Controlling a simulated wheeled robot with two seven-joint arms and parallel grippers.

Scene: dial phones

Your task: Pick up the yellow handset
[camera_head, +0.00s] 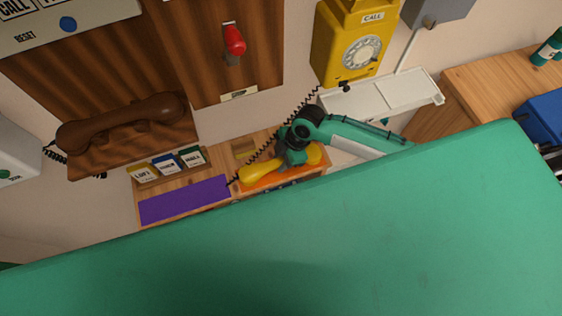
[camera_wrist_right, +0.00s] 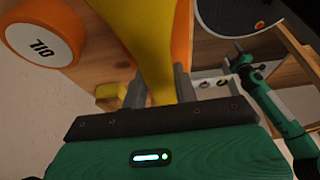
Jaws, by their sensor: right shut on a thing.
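The yellow handset (camera_head: 258,174) is at the orange mat (camera_head: 300,178) on the low shelf in the head view. Its yellow ends show on both sides of my right gripper (camera_head: 292,160), which hides its middle. In the right wrist view the handset (camera_wrist_right: 155,45) runs between the two grey fingers of my right gripper (camera_wrist_right: 160,92), which is shut on it. I cannot tell whether it touches the mat. A black coiled cord runs from its left end up to the yellow dial phone (camera_head: 361,52).
A purple mat (camera_head: 185,203) and a rack of small cards (camera_head: 168,165) lie left of the handset. A brown handset (camera_head: 120,125) rests on the wooden panel. A white tray (camera_head: 385,97) is below the yellow phone.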

